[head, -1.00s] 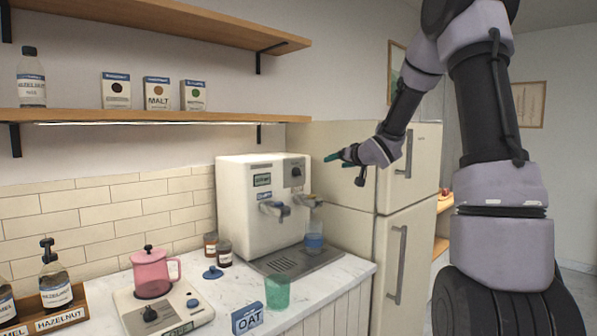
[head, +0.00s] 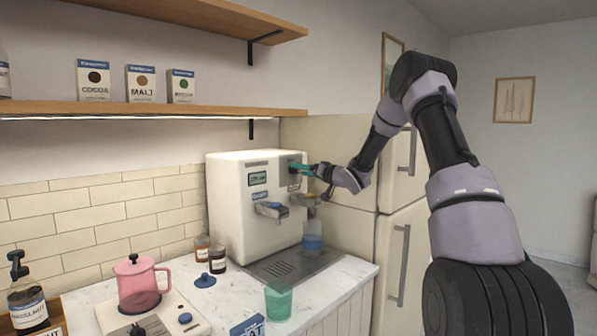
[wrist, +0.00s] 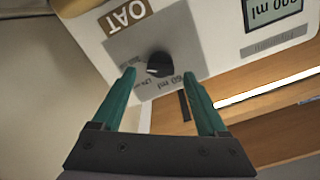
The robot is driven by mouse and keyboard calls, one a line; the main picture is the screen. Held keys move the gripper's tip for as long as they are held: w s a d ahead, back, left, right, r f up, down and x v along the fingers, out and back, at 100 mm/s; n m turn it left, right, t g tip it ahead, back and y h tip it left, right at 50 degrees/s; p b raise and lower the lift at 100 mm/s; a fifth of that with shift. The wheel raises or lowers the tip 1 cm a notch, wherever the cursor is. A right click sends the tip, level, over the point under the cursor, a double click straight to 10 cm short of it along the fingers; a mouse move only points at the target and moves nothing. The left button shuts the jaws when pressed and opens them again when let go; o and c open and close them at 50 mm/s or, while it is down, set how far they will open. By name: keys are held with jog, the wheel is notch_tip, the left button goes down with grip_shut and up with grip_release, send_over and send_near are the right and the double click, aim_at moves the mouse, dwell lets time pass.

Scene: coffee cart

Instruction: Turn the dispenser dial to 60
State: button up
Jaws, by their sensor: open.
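The dispenser (head: 228,205) is a white box on the counter with a small display (head: 258,178) on its front. Its dark round dial (wrist: 158,65) sits on a grey panel, seen upside down in the wrist view; a marking ending in 60 ml is printed beside it. In the head view the dial is hidden by my gripper (head: 297,168), which is at the upper right of the dispenser front. In the wrist view my gripper (wrist: 162,78) is open, with one green finger on each side of the dial. I cannot tell whether either finger touches it.
A clear blue bottle (head: 312,237) stands under the right outlet. A green cup (head: 278,301), two small brown jars, a blue lid and a pink pot (head: 138,284) are on the counter. The fridge (head: 400,220) is close on the right; a shelf (head: 150,110) is above left.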

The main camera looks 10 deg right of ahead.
jog(key=shift+x, duration=1.2)
grip_shut()
